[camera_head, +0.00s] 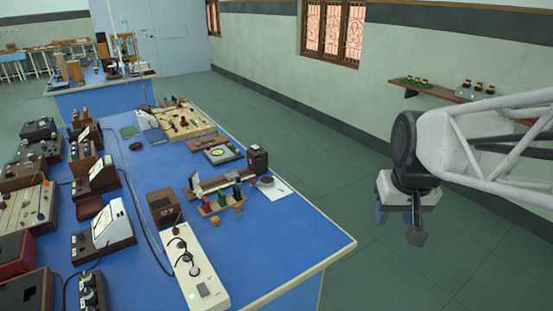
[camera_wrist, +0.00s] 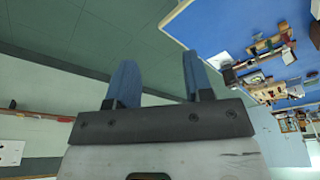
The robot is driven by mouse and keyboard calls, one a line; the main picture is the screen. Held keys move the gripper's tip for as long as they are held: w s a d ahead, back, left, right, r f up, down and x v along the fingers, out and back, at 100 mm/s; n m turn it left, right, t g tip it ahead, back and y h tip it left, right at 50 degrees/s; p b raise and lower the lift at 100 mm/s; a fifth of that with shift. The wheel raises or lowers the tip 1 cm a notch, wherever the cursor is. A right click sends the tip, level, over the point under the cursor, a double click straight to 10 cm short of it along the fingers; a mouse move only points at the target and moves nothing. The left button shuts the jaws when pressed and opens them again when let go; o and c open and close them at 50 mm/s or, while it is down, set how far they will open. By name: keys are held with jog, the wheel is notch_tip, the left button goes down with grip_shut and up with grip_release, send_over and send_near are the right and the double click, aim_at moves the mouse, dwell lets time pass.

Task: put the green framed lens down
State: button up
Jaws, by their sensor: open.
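My gripper (camera_head: 398,222) hangs over the green floor, to the right of the blue bench and apart from it. In the wrist view its two blue-grey fingers (camera_wrist: 156,62) stand apart with nothing between them. A small wooden holder (camera_head: 222,205) with several upright pieces stands on the near bench. One piece on it looks green (camera_head: 237,192) and may be the green framed lens, but it is too small to be sure. It is well to the left of my gripper and does not touch it.
The blue bench (camera_head: 290,240) carries several instruments, with bare room at its front right corner. A dark upright box (camera_head: 257,159) and a white sheet (camera_head: 275,189) are beside the holder. A wall shelf (camera_head: 436,91) with small items is behind my arm.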

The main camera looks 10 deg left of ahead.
jog(key=w+a+n, duration=0.2)
jog(key=w+a, duration=0.7)
jog(key=w, duration=0.4)
jog(key=n+y, duration=0.2)
jog(key=n, duration=0.3)
send_over(221, 193)
jog(key=s+d, duration=0.1)
jog(key=shift+g, duration=0.3)
jog(key=f, duration=2.4)
jog(key=shift+d+f, duration=0.2)
jog(key=shift+f, duration=0.05)
jog(key=shift+a+f, duration=0.15)
jog(key=shift+a, duration=0.05)
jog(key=shift+f, duration=0.1)
jog(key=shift+x, duration=1.2)
